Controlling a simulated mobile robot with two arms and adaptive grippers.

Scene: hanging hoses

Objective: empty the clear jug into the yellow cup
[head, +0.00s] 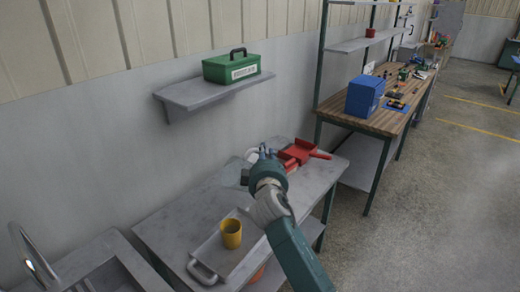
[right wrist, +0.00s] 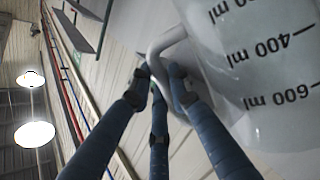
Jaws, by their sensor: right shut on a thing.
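The yellow cup (head: 231,234) stands upright on a grey tray (head: 209,252) on the near part of the metal table. The clear jug (right wrist: 270,75) with ml markings fills the right side of the right wrist view. My right gripper (right wrist: 163,82) is shut on its handle (right wrist: 168,40). In the head view my right gripper (head: 266,153) is over the table's far part, beyond the cup, and mostly hides the jug (head: 251,155). I cannot tell the jug's tilt or how much is in it. My left gripper is not in view.
A red dustpan (head: 299,151) lies on the far end of the table (head: 185,215). A wall shelf (head: 208,91) with a green box (head: 231,67) hangs behind. A sink (head: 98,275) is at the near left, and a workbench (head: 380,122) with a blue box (head: 364,97) stands farther right.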

